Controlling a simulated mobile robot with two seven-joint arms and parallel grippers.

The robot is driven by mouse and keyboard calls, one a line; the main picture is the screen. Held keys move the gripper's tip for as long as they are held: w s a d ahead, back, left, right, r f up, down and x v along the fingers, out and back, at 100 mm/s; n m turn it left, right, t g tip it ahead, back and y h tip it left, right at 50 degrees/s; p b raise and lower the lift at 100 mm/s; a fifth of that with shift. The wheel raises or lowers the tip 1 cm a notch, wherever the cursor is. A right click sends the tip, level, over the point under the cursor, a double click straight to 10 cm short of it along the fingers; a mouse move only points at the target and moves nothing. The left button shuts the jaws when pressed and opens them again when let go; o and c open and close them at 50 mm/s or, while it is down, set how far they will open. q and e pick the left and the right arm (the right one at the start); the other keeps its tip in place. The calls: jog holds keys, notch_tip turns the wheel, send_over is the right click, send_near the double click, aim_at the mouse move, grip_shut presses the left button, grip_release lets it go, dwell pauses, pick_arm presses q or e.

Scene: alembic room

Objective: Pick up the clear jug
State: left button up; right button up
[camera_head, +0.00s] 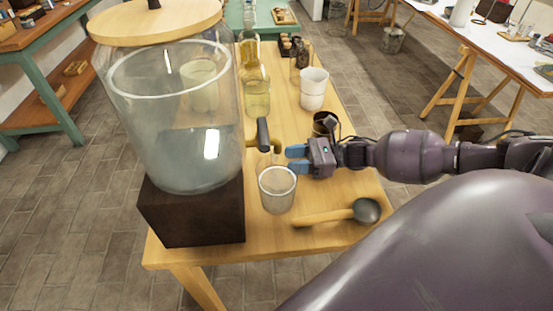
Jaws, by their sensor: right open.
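A small clear glass vessel, which I take for the clear jug (277,192), stands upright on the wooden table (330,190) near its front edge. It looks empty, and I cannot make out a handle. My right gripper (296,160) reaches in from the right with blue fingertips pointing left. It is open and empty, just behind and above the jug's right rim. I cannot tell whether it touches the rim. My left gripper is not in view.
A large glass dispenser (170,125) on a dark block (195,215) stands left of the jug, its tap (263,137) close by. A ladle (340,214) lies in front right. A white cup (313,88), dark cup (325,121) and yellowish glass (257,98) stand behind.

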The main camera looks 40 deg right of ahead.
aim_at(274, 161)
jog(key=shift+x, duration=2.7)
grip_shut()
